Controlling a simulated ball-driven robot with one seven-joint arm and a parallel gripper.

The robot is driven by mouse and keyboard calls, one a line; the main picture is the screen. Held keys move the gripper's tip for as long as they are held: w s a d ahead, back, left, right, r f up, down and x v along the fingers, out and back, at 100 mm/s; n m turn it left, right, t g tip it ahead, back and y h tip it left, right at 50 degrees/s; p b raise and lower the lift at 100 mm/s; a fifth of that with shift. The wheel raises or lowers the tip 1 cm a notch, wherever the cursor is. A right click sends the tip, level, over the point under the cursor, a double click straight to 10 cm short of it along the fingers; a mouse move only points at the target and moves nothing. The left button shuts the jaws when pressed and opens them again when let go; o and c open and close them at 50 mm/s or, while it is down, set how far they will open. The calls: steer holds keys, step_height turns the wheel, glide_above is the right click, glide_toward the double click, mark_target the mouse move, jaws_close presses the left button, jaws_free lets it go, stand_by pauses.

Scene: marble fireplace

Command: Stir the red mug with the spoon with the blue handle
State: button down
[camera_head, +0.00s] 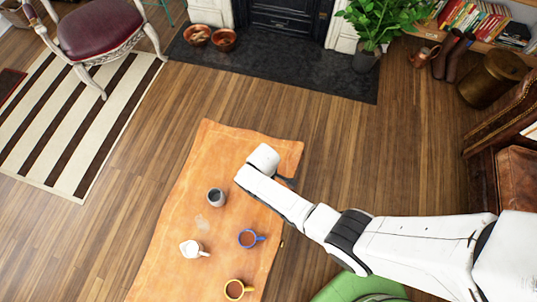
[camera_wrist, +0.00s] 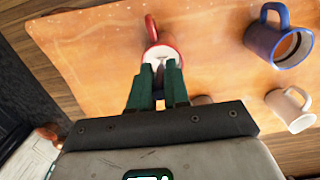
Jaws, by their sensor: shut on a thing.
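The red mug (camera_wrist: 176,47) is in the wrist view, just beyond my fingertips, with its handle toward the top. My gripper (camera_wrist: 160,66) has its green fingers close together over the near side of the mug. The blue handle does not show clearly, and I cannot tell how deep the spoon sits in the mug. In the head view my arm hides the red mug and the spoon.
In the wrist view the blue mug (camera_wrist: 262,38) and a white cup (camera_wrist: 287,110) stand to the right.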

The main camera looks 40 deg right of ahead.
steer(key=shift+r+p, duration=1.4)
steer(key=shift+r, duration=1.9)
steer(key=shift+r, duration=2)
